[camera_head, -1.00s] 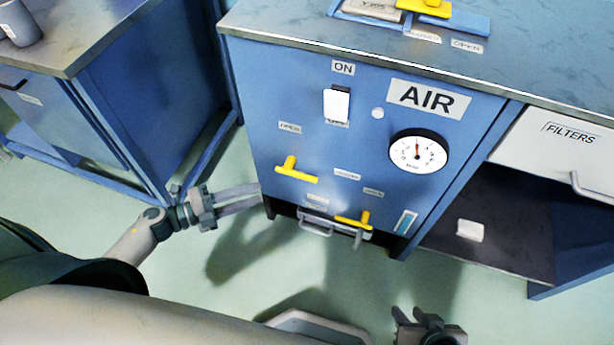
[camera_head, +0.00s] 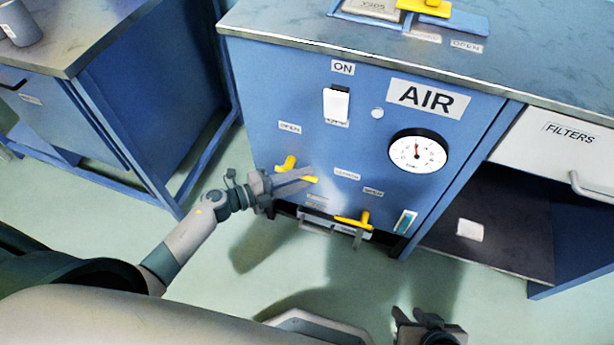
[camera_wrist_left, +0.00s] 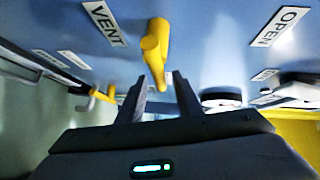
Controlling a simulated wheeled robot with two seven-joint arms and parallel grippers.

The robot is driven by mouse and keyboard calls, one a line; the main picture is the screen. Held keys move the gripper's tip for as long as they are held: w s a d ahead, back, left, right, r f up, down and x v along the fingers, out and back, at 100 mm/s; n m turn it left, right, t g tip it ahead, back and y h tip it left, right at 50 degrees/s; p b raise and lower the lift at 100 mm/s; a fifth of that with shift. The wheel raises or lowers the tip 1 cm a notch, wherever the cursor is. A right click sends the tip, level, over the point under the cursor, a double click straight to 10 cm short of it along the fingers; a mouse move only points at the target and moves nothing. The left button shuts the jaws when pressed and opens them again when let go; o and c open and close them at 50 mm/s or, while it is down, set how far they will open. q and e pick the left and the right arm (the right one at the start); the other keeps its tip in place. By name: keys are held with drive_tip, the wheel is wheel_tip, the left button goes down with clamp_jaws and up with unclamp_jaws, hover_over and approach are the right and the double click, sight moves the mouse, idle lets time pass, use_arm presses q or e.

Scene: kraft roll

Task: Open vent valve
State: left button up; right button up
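The vent valve is a yellow handle (camera_head: 287,163) on the blue panel front, upper left of the two yellow handles. In the left wrist view the yellow handle (camera_wrist_left: 155,50) is beside a VENT label (camera_wrist_left: 104,24), with an OPEN label (camera_wrist_left: 279,26) further right. My left gripper (camera_head: 310,175) is at this handle, its fingers partly covering it in the head view. In the left wrist view the fingers (camera_wrist_left: 158,82) are apart, with the handle's end between their tips; contact is not clear. My right gripper (camera_head: 409,313) is low at the bottom edge, fingers apart, empty.
A second yellow handle (camera_head: 354,221) is lower right on the panel, with a grey bracket (camera_head: 318,218) beside it. A white switch (camera_head: 336,104) and a pressure gauge (camera_head: 418,154) are above. A blue cabinet (camera_head: 155,90) stands left. The floor in front is clear.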

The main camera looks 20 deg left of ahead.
use_arm(q)
drive_tip(key=shift+x, duration=0.95)
drive_tip(key=shift+c, duration=0.6)
clamp_jaws()
